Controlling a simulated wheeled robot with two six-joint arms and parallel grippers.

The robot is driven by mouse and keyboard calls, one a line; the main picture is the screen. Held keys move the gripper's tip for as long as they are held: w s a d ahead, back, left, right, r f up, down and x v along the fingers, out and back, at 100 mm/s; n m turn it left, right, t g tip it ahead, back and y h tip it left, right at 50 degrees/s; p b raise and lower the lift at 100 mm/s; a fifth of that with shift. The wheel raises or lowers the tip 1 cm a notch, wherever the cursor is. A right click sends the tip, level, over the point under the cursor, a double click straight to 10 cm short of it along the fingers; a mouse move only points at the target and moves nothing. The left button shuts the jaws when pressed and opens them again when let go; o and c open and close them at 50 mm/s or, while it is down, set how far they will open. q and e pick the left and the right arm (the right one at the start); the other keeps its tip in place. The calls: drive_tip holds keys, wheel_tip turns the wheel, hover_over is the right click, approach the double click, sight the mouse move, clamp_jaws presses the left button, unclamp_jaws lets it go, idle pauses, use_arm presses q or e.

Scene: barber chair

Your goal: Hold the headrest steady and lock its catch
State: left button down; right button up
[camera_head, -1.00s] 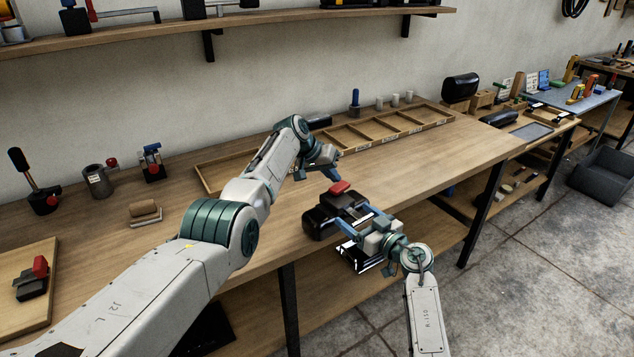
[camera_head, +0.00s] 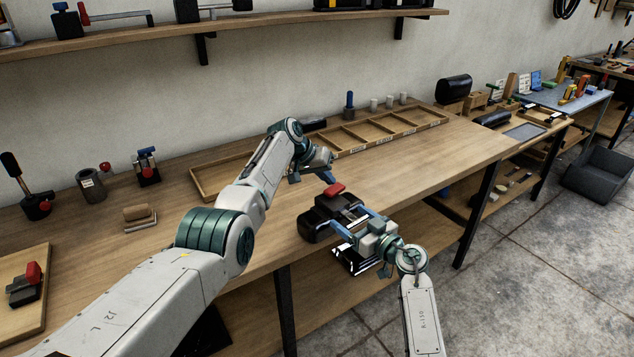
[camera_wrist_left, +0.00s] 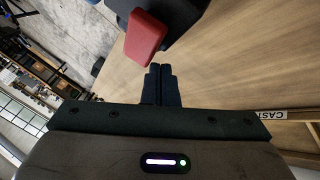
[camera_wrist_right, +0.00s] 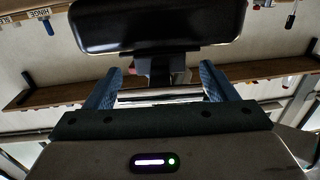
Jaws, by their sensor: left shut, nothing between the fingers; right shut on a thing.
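The headrest (camera_head: 316,226) is a black cushion with a dark block on top, at the bench's front edge in the head view. Its red catch (camera_head: 335,189) sticks up on the block; it also shows large in the left wrist view (camera_wrist_left: 145,38). My left gripper (camera_head: 329,177) is shut and empty, just behind the catch and apart from it. My right gripper (camera_head: 351,224) is shut on the headrest from the front right. In the right wrist view its fingers stand around the dark stem (camera_wrist_right: 160,72) below the cushion (camera_wrist_right: 155,25); the exact contact is unclear.
A divided wooden tray (camera_head: 390,135) lies along the bench's back. A wooden-handled brush (camera_head: 140,214) and several clamp-like tools stand at the left. The bench top (camera_head: 440,155) is bare right of the headrest. A shelf (camera_head: 230,30) hangs above.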

use_arm(q)
drive_tip(key=shift+s+a, duration=0.2)
drive_tip(key=shift+s, duration=0.5)
drive_tip(key=v, duration=1.2)
drive_tip(key=shift+w, duration=0.1)
